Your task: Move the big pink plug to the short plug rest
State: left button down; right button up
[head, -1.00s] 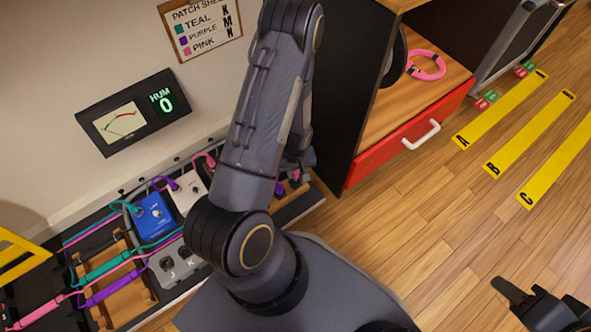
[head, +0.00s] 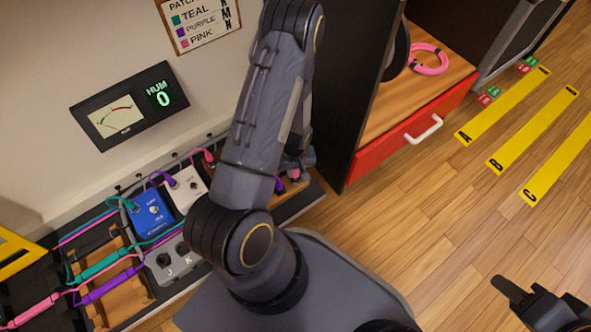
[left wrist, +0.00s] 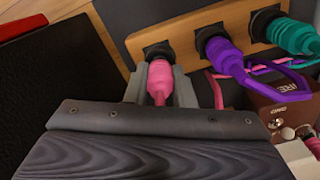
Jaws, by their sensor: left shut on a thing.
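The big pink plug (left wrist: 160,78) is between the fingers of my left gripper (left wrist: 160,92), which is shut on it. Its front end is at a black socket on a wooden strip (left wrist: 185,38); I cannot tell how deep it sits. Purple (left wrist: 222,52) and teal (left wrist: 295,36) plugs are in the sockets beside it. In the head view my left arm mostly hides this spot, with a bit of the left gripper (head: 297,163) showing. My right gripper (head: 525,298) is at the lower right, away from everything. I cannot tell which part is the short plug rest.
Blue (head: 152,212) and white (head: 185,187) pedals stand on the board, with cables around them. Pink, purple and teal cable pieces lie over wooden rests (head: 120,300) at left. A red drawer (head: 405,140) stands right of my arm.

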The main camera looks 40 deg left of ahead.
pick_arm(q)
jog(key=c, duration=1.1)
grip_release()
jog(key=shift+c, duration=0.2)
notch_tip(320, 180, up, 7)
jog(key=p, duration=0.3)
jog(key=shift+f, duration=0.15)
jog(key=shift+r+p, duration=0.35)
jog(key=shift+r, duration=0.2)
